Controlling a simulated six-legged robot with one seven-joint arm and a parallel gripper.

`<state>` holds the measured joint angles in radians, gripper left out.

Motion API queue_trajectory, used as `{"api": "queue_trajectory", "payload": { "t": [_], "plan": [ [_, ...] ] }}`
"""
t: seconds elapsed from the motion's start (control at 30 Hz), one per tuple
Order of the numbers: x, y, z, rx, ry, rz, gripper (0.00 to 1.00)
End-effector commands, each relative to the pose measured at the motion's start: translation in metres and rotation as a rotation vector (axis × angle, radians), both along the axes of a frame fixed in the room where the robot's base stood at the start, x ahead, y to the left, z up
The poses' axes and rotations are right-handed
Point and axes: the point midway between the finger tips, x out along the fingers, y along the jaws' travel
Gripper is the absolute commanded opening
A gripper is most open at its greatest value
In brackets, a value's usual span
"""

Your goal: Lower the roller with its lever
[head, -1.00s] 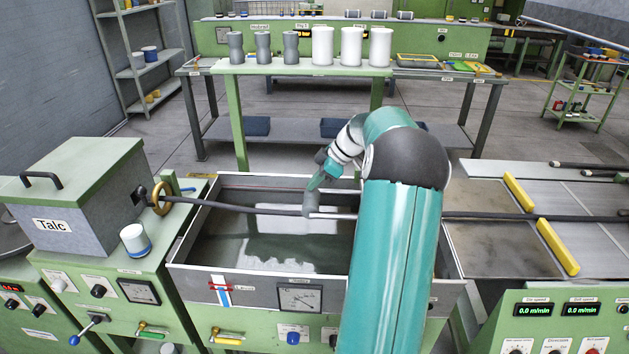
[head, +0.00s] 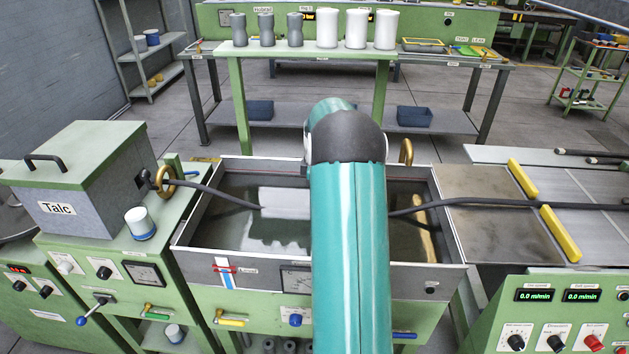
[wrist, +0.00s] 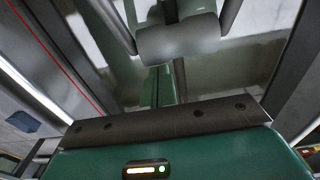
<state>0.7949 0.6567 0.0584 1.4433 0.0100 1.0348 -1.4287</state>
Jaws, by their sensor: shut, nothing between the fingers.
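In the wrist view a grey cylinder (wrist: 178,40), which looks like the roller, sits between two dark curved arms over the trough. My gripper (wrist: 163,84) is shut and empty, its narrow green fingers pointing at the cylinder's underside. Whether they touch it is unclear. In the head view my arm hides my gripper, the roller and the middle of the trough (head: 208,248). A dark extruded strand (head: 225,196) runs across the trough and dips towards the part behind my arm. I cannot make out the roller's lever for certain.
The Talc box (head: 85,175) and a white cup (head: 140,223) stand at the left. A brass ring (head: 406,151) rises at the trough's back. Yellow bars (head: 560,235) lie on the right bench. A control panel (head: 565,320) is at front right.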

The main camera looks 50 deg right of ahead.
Motion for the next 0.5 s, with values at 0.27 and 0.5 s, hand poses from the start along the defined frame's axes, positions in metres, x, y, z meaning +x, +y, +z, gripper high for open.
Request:
{"api": "queue_trajectory", "payload": {
  "t": [0.27,0.5],
  "plan": [
    [-0.005,-0.004,-0.019,-0.025,0.033,-0.002,0.0],
    [-0.007,-0.005,-0.025,-0.023,0.034,-0.002,0.0]
  ]
}}
